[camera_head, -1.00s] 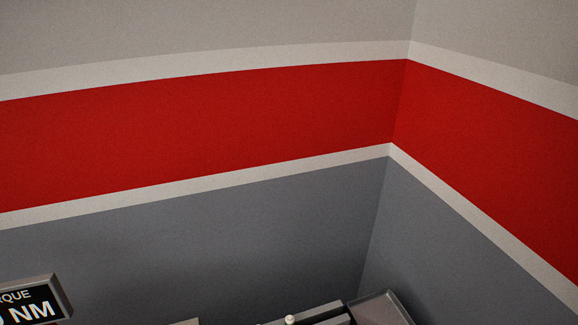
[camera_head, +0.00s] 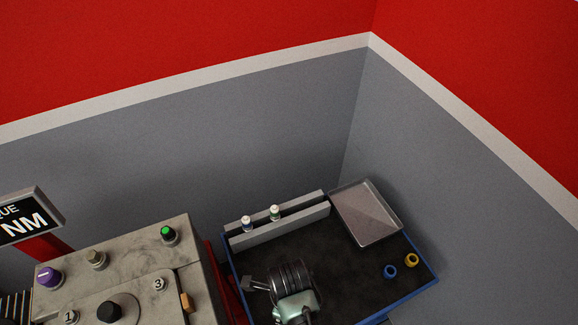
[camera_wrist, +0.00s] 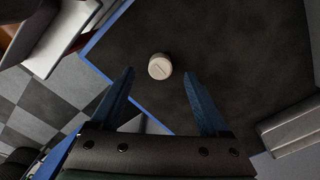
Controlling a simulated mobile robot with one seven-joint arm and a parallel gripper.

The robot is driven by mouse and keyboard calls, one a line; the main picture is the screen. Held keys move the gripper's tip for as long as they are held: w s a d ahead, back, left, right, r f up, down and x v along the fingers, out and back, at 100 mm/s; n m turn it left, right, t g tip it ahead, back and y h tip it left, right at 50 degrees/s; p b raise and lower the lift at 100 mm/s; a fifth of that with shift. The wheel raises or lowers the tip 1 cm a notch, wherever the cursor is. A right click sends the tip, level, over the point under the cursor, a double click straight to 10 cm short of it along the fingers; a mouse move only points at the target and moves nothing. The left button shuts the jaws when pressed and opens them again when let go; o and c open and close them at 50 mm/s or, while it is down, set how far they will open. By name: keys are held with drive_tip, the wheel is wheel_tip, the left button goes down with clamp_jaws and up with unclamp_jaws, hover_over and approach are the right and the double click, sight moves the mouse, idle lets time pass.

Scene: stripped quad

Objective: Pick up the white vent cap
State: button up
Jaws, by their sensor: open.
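The white vent cap (camera_wrist: 160,66) is a small round pale cap. In the wrist view it lies on a dark surface with a blue edge (camera_wrist: 102,34). My gripper (camera_wrist: 159,74) is open, with one blue finger on each side of the cap in the picture. The cap appears level with the fingertips and between them, and nothing is held. Whether the fingers are down at its height cannot be told. I cannot make out the cap in the head view.
In the head view, a blue-edged dark bench (camera_head: 330,262) carries a rack (camera_head: 282,226) with two small bottles, a metal tray (camera_head: 366,212), a blue ring (camera_head: 390,271) and a yellow ring (camera_head: 411,260). A control box (camera_head: 140,262) with knobs stands left.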

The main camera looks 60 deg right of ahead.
drive_tip(key=shift+f, duration=1.55)
clamp_jaws()
